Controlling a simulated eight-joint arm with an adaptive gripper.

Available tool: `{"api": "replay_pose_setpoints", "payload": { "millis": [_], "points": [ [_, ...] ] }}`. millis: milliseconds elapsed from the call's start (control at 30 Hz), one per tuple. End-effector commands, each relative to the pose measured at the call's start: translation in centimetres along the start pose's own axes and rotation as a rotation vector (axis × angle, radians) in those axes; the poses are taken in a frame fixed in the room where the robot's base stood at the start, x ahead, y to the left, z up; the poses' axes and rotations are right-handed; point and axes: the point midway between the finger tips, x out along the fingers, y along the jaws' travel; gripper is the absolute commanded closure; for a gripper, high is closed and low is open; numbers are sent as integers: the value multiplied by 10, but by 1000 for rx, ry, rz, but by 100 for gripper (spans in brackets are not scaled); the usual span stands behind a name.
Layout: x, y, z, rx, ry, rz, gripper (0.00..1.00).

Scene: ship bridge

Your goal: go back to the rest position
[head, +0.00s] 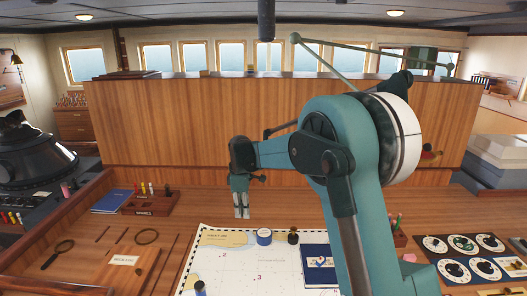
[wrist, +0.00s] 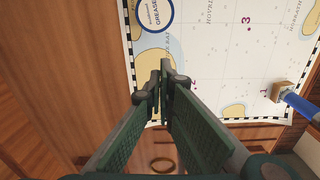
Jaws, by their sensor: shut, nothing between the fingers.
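My gripper (head: 241,215) hangs pointing down over the wooden desk, near the upper left part of the chart in the head view. Its fingers are shut and empty. In the wrist view the closed fingertips (wrist: 164,72) lie in front of the chart's edge. The white chart (head: 235,270) lies flat on the desk; it also shows in the wrist view (wrist: 215,50). My gripper appears above the desk and apart from the things on it.
On the chart are a round tin (head: 264,237), a dark stamp (head: 293,237) and a blue book (head: 320,262). A tall wooden panel (head: 180,120) stands behind.

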Motion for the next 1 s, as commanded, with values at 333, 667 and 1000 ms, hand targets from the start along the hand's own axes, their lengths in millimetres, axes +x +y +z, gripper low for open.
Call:
{"api": "replay_pose_setpoints", "payload": {
  "millis": [333, 667, 1000],
  "points": [
    [-46, -31, 49, 151, 25, 54, 100],
    [-85, -67, 96, 306, 56, 108, 100],
    [-115, -112, 143, 464, 92, 161, 100]
  ]
}}
